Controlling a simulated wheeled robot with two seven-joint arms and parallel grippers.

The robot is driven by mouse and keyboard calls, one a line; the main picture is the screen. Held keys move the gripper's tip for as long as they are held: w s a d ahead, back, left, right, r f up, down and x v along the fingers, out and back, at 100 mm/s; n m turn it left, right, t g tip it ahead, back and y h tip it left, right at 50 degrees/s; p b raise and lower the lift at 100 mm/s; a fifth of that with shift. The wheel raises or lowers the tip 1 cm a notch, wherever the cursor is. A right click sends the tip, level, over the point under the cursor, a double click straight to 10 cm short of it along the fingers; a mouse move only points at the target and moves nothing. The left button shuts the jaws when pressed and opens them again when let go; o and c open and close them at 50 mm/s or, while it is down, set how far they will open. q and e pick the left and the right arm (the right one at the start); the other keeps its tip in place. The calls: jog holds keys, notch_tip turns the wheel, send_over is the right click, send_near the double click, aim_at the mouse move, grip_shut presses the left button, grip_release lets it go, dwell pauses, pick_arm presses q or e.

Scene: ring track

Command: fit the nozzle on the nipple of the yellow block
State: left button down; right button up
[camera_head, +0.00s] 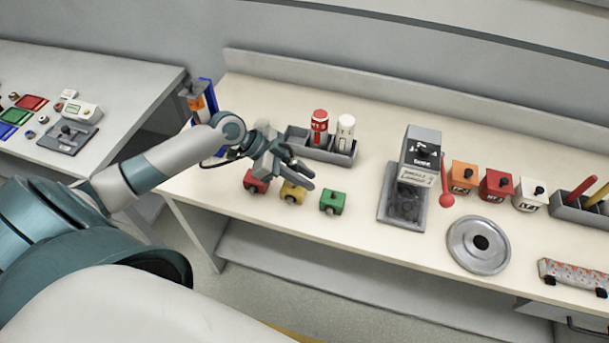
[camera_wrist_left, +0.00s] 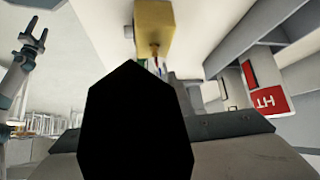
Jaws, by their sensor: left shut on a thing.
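The yellow block (camera_head: 293,192) stands near the front edge of the bench between a red and a green block. In the left wrist view the yellow block (camera_wrist_left: 154,25) shows at the top with a small brass-coloured nipple (camera_wrist_left: 155,51) facing the camera. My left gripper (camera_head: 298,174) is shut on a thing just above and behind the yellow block. A large black shape (camera_wrist_left: 135,125), which may be the nozzle, fills the middle of the wrist view. I cannot tell whether it touches the nipple. My right gripper (camera_wrist_left: 35,38) shows empty, fingers apart, in the wrist view.
The red block (camera_head: 256,181) and green block (camera_head: 333,202) flank the yellow one closely. A grey tray (camera_head: 340,157) with red and white bottles stands behind. A grey device (camera_head: 418,160), a round metal plate (camera_head: 478,245) and more blocks stand to the right.

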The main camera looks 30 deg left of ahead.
pick_arm(q)
jog(key=shift+f+b, duration=0.65)
jog(key=shift+f, duration=0.35)
jog(key=c, duration=1.5)
grip_release()
jog(key=shift+o, duration=0.2)
jog(key=shift+s+a+r, duration=0.1)
jog(key=shift+a+r, duration=0.05)
jog(key=shift+a, duration=0.05)
jog(key=shift+s+a+r+b, duration=0.2)
jog(key=shift+a+r+b, duration=0.2)
jog(key=shift+a+r, duration=0.05)
jog(key=b+v, duration=0.4)
jog(key=v, duration=1.1)
jog(key=shift+r, duration=0.3)
jog(key=shift+s+a, duration=0.1)
jog(key=shift+s, duration=0.05)
